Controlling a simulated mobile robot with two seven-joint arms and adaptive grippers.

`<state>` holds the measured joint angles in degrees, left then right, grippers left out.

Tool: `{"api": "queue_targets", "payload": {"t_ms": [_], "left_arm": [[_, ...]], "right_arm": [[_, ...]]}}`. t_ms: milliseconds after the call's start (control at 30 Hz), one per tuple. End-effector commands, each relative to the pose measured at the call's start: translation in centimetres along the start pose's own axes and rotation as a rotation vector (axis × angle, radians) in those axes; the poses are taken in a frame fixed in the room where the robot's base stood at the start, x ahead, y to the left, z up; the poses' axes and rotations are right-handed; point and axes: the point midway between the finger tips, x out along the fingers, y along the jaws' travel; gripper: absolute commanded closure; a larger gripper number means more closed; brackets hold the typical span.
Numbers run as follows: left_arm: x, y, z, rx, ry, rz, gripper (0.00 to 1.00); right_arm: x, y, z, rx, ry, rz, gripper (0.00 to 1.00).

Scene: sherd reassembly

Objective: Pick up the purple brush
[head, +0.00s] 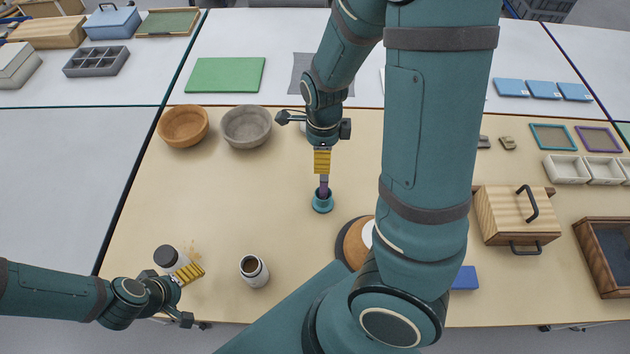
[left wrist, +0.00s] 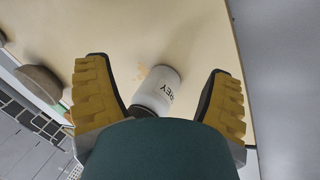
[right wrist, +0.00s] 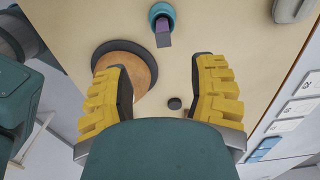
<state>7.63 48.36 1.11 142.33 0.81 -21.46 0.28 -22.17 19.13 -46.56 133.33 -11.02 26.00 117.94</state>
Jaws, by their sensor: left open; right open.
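The purple brush (head: 323,186) stands in a small teal cup (head: 322,203) near the middle of the table. In the right wrist view the brush (right wrist: 163,27) shows its end out of the cup (right wrist: 162,10), beyond the fingertips and not between them. My right gripper (head: 322,160) is open and appears just above the brush in the head view; its open fingers also show in the right wrist view (right wrist: 163,75). My left gripper (head: 190,274) is open at the front left, beside a white jar with a dark lid; the labelled jar (left wrist: 158,88) shows between its fingers.
A wooden bowl (head: 183,126) and a grey bowl (head: 246,126) stand behind left. An open white jar (head: 254,270) stands at the front. A round wooden piece (head: 350,244) is partly hidden by my arm. A wooden box (head: 515,214) stands at the right.

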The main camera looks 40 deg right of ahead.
Motion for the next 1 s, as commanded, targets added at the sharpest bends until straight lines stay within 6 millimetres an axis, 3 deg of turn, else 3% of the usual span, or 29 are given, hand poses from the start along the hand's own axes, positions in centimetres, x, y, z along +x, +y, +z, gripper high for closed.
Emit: {"api": "queue_targets", "payload": {"t_ms": [300, 667, 1000], "left_arm": [[2.8, -1.0, 0.8, 0.003, -0.012, -0.002, 0.18], [3.7, -1.3, 1.3, 0.007, -0.023, -0.001, 0.18], [5.0, -1.8, 2.0, 0.011, -0.037, 0.001, 0.18]], "right_arm": [[6.2, 0.0, -0.2, 0.001, 0.003, 0.004, 0.43], [8.9, -0.2, -0.2, 0.001, 0.001, 0.001, 0.43], [13.1, -0.8, -0.5, 0.000, 0.002, 0.000, 0.43]]}}
